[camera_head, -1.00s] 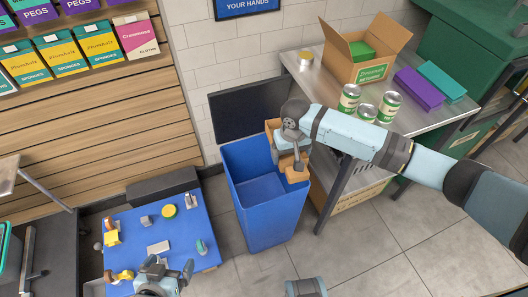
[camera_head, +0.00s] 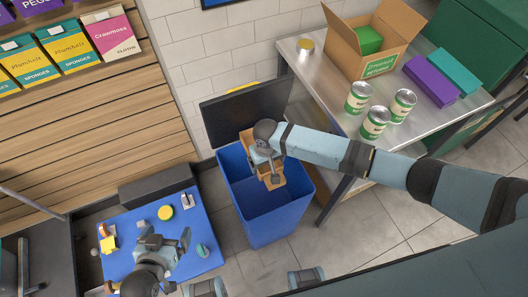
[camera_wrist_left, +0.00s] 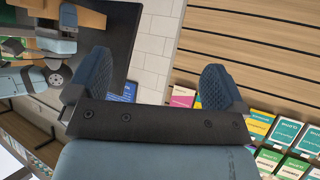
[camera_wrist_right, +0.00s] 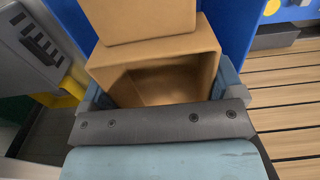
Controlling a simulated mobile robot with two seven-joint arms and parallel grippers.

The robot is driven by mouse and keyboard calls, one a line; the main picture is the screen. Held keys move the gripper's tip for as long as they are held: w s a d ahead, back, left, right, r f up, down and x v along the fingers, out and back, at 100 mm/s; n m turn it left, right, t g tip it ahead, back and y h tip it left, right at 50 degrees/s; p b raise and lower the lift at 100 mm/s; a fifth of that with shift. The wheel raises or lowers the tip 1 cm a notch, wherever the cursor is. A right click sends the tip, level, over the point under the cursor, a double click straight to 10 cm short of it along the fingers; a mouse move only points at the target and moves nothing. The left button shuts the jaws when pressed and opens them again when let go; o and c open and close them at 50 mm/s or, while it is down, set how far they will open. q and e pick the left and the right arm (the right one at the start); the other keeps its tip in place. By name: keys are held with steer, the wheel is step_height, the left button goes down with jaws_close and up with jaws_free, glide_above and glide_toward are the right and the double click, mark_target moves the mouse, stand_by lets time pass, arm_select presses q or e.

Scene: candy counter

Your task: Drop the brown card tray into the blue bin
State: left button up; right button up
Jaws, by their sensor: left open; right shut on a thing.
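The brown card tray (camera_head: 274,183) is gripped over the open blue bin (camera_head: 268,229), at the bin's back left part. My right gripper (camera_head: 268,164) is shut on the tray and hides part of it. In the right wrist view the tray (camera_wrist_right: 155,48) fills the space between the fingers, its hollow side facing the camera, with a blue wall of the bin (camera_wrist_right: 232,25) behind it. Whether the tray's lower end is below the bin's rim is hard to tell. My left gripper (camera_head: 165,245) is open and empty above the blue mat (camera_head: 133,262); its spread fingers show in the left wrist view (camera_wrist_left: 155,85).
A dark panel (camera_head: 235,112) stands behind the bin. A steel table (camera_head: 320,75) on the right holds several cans (camera_head: 359,97), an open carton (camera_head: 366,45) and purple (camera_head: 430,82) and teal boxes (camera_head: 453,72). Small items lie on the blue mat. A slatted shelf wall (camera_head: 110,120) is at left.

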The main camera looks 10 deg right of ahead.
mark_target(267, 167)
steer(key=f+b, duration=0.1)
steer(key=b, duration=0.1)
steer(key=f+b, duration=0.2)
steer(key=shift+s+f, duration=0.2)
steer(key=shift+f, duration=0.1)
arm_select(q)
steer(key=f+b, duration=0.4)
steer(key=f, duration=0.1)
steer(key=shift+d+b, duration=0.35)
steer(key=shift+b, duration=0.05)
arm_select(e)
step_height(267, 167, down, 9)
